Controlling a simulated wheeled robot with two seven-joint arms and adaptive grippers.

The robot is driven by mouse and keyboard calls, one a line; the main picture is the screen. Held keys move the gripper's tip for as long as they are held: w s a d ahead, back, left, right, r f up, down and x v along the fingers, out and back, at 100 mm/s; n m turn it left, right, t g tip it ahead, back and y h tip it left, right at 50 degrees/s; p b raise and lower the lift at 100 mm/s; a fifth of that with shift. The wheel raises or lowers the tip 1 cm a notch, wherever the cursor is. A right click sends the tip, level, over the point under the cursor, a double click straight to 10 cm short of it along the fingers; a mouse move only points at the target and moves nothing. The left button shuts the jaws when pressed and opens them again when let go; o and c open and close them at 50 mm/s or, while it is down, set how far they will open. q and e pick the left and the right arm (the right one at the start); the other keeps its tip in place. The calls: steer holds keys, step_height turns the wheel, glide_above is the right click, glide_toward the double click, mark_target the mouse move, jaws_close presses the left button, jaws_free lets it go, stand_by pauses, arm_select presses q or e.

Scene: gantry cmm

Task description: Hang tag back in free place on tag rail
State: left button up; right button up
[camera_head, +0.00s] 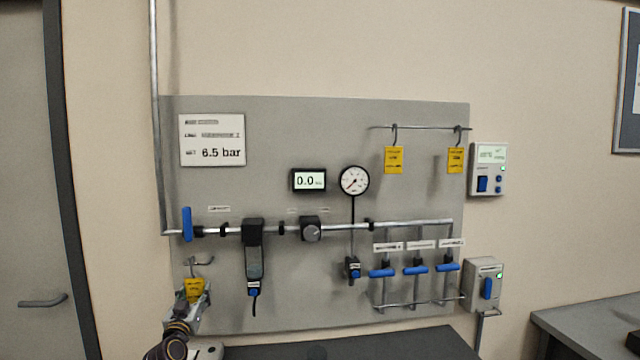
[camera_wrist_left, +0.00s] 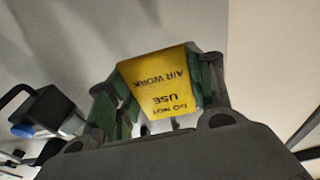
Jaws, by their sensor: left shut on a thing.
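A yellow tag (camera_head: 193,290) is held by my left gripper (camera_head: 190,304) at the lower left of the panel. In the left wrist view the tag (camera_wrist_left: 160,84) sits between the two fingers (camera_wrist_left: 158,95), its text upside down, reading "DO NOT USE" and "AIR WORK". The tag rail (camera_head: 420,127) runs along the upper right of the panel, far from the gripper. Two yellow tags hang on it, one left of its middle (camera_head: 394,159) and one near its right end (camera_head: 455,160). The rail between these two tags looks bare. My right gripper is out of view.
A hook (camera_head: 199,261) sticks out just above the held tag. The panel (camera_head: 300,120) carries a pipe (camera_head: 340,226) with a blue lever (camera_head: 187,224), a regulator (camera_head: 310,229), a gauge (camera_head: 354,181) and several blue valve handles (camera_head: 415,270). A dark bench top (camera_head: 400,345) lies below.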

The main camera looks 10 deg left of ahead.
arm_select(q)
steer(key=r+p+v, duration=0.1)
steer(key=p+v, duration=0.2)
steer(key=v, duration=0.4)
stand_by(1.0)
steer(key=shift+d, duration=0.2)
stand_by(0.4)
